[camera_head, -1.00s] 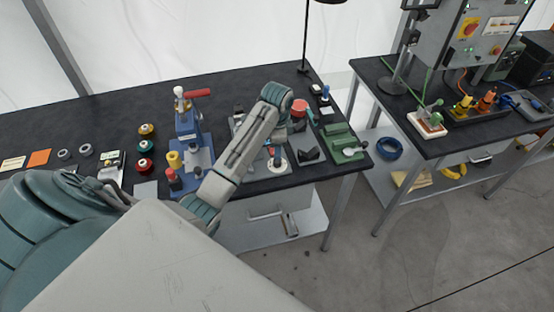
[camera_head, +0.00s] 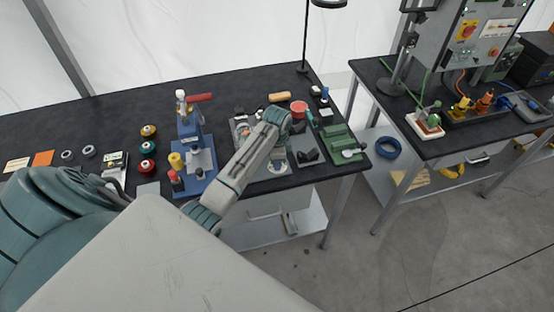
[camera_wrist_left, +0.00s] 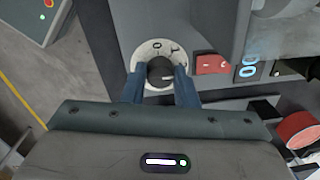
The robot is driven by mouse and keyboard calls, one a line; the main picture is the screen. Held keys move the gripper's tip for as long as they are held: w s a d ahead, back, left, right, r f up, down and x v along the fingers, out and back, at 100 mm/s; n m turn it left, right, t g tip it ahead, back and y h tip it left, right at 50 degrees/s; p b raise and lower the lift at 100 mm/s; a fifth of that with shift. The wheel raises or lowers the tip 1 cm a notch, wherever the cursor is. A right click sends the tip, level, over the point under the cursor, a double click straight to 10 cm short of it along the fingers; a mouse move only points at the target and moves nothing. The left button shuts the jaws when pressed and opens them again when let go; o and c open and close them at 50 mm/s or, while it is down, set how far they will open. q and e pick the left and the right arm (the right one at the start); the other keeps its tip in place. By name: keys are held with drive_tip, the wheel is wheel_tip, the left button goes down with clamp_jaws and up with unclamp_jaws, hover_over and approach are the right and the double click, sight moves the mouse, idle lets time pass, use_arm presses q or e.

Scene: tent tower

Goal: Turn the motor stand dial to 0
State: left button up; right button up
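In the left wrist view, the motor stand dial (camera_wrist_left: 160,70) is a dark round knob on a white ring with 0 and 1 marks near its top. A pale pointer line on the knob points to the right, away from the 0. My left gripper (camera_wrist_left: 159,79) has one blue finger on each side of the knob; whether they press on it I cannot tell. A red switch (camera_wrist_left: 211,65) and a lit display (camera_wrist_left: 246,62) are right of the dial. In the head view, my left forearm hides much of the stand and the fingertips. My right gripper is not in view.
A green fixture (camera_head: 341,140) is to the right. Floor shows past the bench's front edge.

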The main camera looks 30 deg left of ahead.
use_arm(q)
drive_tip(key=shift+n, duration=0.5)
drive_tip(key=n, duration=1.3)
drive_tip(key=shift+w+d+n+g, duration=0.1)
drive_tip(key=shift+n+g, duration=0.2)
drive_tip(key=shift+n, duration=1.6)
drive_tip(key=o, duration=1)
